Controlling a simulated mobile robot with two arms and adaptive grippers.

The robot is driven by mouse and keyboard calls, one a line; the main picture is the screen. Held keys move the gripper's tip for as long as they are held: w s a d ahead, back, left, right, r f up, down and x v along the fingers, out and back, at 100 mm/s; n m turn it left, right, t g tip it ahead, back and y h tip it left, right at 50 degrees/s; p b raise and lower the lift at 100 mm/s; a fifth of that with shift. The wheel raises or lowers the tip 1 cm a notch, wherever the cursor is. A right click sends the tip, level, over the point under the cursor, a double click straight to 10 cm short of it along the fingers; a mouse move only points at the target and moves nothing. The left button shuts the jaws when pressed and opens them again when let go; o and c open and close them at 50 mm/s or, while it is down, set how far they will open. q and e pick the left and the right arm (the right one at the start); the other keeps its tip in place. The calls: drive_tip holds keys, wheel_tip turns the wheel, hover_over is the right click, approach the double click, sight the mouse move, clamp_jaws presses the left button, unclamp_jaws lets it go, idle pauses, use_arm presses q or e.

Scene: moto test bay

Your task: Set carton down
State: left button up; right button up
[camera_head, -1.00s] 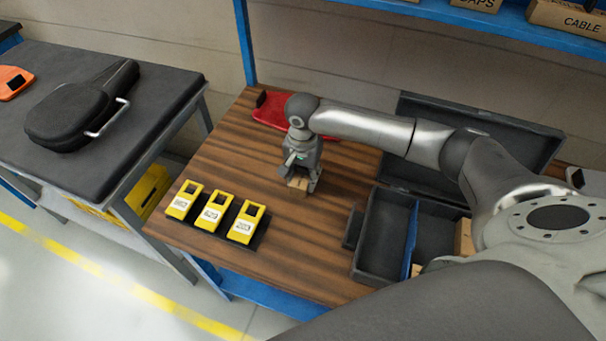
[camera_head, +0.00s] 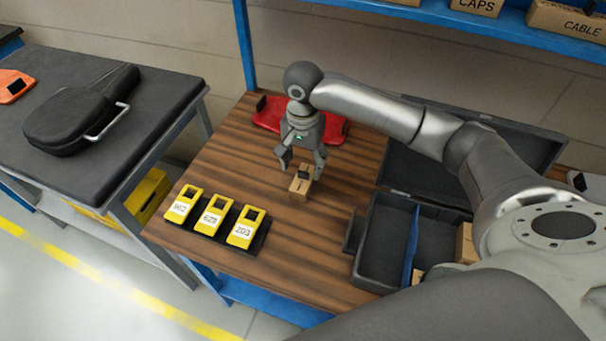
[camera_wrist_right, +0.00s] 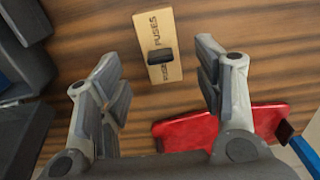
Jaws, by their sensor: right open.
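The small brown carton (camera_head: 300,187) stands on the wooden tabletop, right of the yellow units. In the right wrist view the carton (camera_wrist_right: 158,35) shows the word FUSES and a dark patch on its top face. My right gripper (camera_head: 302,165) is open, just behind and above the carton. In the wrist view its two fingers (camera_wrist_right: 160,85) are spread wide with nothing between them, and the carton lies beyond the fingertips, apart from them. My left gripper is not in view.
Several yellow units (camera_head: 211,216) sit in a dark holder at the front left. An open dark case (camera_head: 364,261) with a blue divider stands at the right. A red object (camera_head: 335,128) lies behind my gripper. Bare wood (camera_head: 310,245) lies in front of the carton.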

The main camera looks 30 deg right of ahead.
sight(303, 173)
drive_tip(key=shift+r, duration=2.25)
